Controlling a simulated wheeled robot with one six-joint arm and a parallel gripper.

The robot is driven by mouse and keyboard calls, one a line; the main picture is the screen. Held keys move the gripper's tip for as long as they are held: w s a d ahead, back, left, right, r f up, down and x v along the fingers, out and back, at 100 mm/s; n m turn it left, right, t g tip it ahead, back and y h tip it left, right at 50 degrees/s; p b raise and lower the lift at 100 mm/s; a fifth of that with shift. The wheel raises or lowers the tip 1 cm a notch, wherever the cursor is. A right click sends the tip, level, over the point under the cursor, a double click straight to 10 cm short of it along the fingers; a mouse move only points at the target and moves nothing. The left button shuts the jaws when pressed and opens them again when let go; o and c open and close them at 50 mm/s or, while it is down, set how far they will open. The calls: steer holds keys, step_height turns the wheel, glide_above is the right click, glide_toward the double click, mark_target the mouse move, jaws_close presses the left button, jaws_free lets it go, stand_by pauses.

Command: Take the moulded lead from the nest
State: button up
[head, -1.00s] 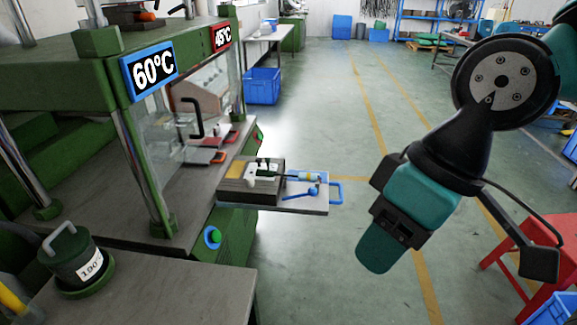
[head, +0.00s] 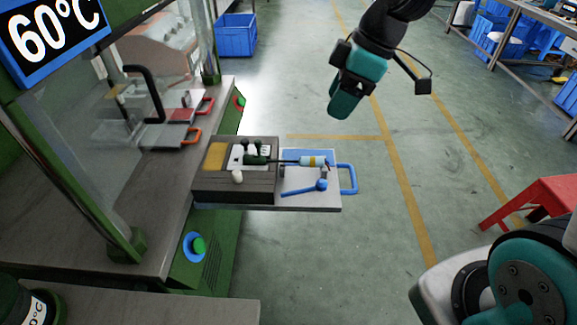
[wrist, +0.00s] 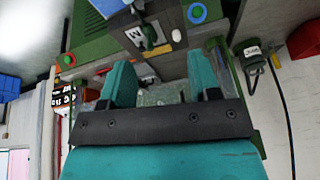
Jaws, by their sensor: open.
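The nest (head: 237,187) is a dark block with a white insert, set on a pull-out plate beside the press. The moulded lead (head: 257,160) has a dark green body lying in the insert, and its thin part runs right to a yellow-and-blue banded piece. My gripper (head: 345,108) hangs in the air behind and to the right of the nest, apart from it. In the wrist view, its two teal fingers (wrist: 158,65) are spread with nothing held between them. The green lead (wrist: 148,36) shows beyond the fingertips there, near the top.
A blue lever (head: 320,186) and a blue handle (head: 347,179) sit at the plate's right end. The press's glass guard and post (head: 77,160) stand left. A green button (head: 197,245) is below the nest. A red stool (head: 535,205) stands right; open floor lies between.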

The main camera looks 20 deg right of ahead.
steer(key=n, duration=0.2)
glide_toward(310, 158)
steer(key=x, duration=0.3)
steer(key=shift+a+f, duration=0.25)
steer(key=shift+f, duration=0.1)
steer(key=shift+p+x, duration=0.6)
steer(key=shift+x, duration=2.5)
steer(key=shift+w+d, duration=0.1)
steer(key=shift+d, duration=0.1)
steer(key=shift+c, duration=0.3)
steer(key=c, duration=1)
